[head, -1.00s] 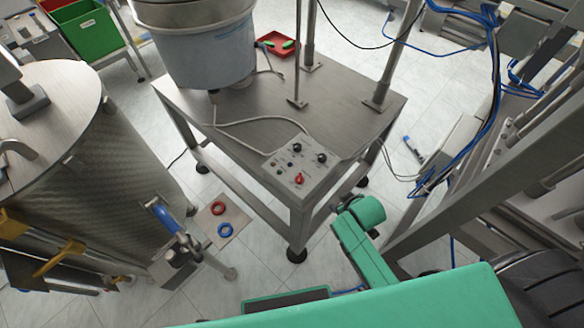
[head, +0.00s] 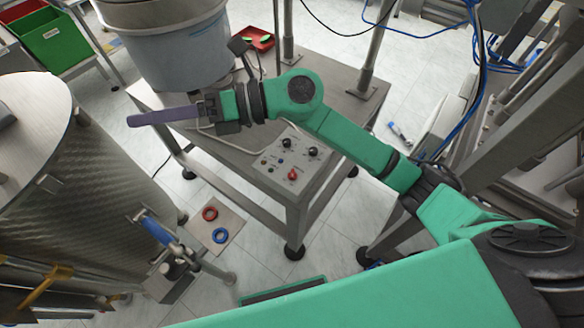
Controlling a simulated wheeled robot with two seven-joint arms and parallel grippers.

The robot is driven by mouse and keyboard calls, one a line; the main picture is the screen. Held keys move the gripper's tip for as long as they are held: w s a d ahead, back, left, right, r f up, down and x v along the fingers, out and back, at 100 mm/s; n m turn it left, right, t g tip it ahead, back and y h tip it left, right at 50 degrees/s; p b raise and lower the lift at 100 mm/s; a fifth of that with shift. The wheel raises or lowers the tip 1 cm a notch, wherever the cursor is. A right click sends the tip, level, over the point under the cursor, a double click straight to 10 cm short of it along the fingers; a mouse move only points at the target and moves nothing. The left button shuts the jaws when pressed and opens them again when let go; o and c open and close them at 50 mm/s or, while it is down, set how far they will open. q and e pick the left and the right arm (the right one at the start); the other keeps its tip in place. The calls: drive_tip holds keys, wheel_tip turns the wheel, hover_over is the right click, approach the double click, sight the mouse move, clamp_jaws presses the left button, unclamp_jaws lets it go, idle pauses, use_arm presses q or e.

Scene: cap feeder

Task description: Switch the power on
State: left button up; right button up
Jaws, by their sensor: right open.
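The control panel (head: 272,178) is a grey sloped plate on the near corner of the steel table. It carries a red knob (head: 292,174), two black knobs (head: 287,143) (head: 313,152) and a few small buttons. Its labels are too small to read, so I cannot tell which control is the power switch. My right gripper (head: 135,120) is left of and above the panel, near the bucket, pointing left. It is open and nothing shows in it; a long purple-grey finger shows, seen nearly edge-on. It is apart from the knobs. My left gripper is not in view.
The steel table (head: 345,115) bears a large grey bucket (head: 180,52) and a red tray (head: 258,40). A big steel drum (head: 90,185) stands at left. Red and blue rings (head: 209,214) (head: 220,235) lie on a floor plate. Upright posts (head: 371,50) rise behind the panel.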

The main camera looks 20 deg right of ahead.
wheel_tip(320, 180, down, 8)
drive_tip(key=d+n+g+h, duration=0.2)
drive_tip(key=n+h, duration=0.2)
drive_tip(key=h, duration=0.2)
drive_tip(key=n+h, duration=0.1)
drive_tip(key=h, duration=1.1)
hover_over(293, 173)
wheel_tip(293, 173, down, 9)
drive_tip(key=shift+n, duration=0.3)
wheel_tip(293, 173, down, 13)
drive_tip(key=p, duration=0.3)
drive_tip(key=shift+f, duration=0.15)
clamp_jaws()
